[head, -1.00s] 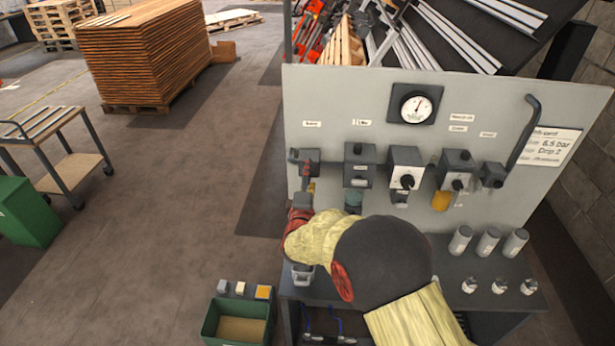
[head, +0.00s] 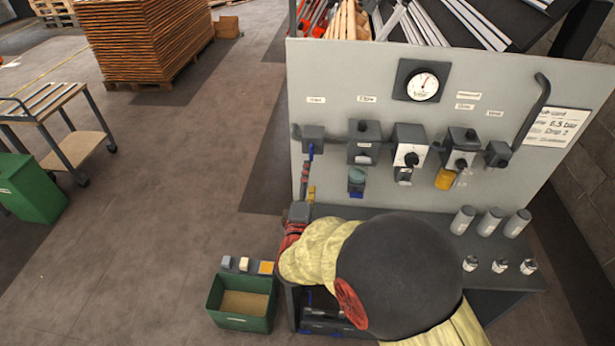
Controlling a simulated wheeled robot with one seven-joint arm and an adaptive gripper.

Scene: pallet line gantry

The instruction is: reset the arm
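My arm, with a yellow cover and a dark round joint, reaches up from the bottom right. My gripper (head: 299,212) is at the arm's far end, below the leftmost valve block (head: 313,138) of the grey panel (head: 340,90). Its fingers are small and partly hidden, so I cannot tell whether they are open or hold anything. A thin red and blue part shows between the gripper and that block; I cannot tell what it belongs to.
The panel carries a round gauge (head: 422,83) and several dark units. A dark bench (head: 440,225) with grey cylinders (head: 489,221) stands below. A green bin (head: 240,302) is on the floor at the bench's left. The floor further left is open up to a slatted trolley (head: 50,120).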

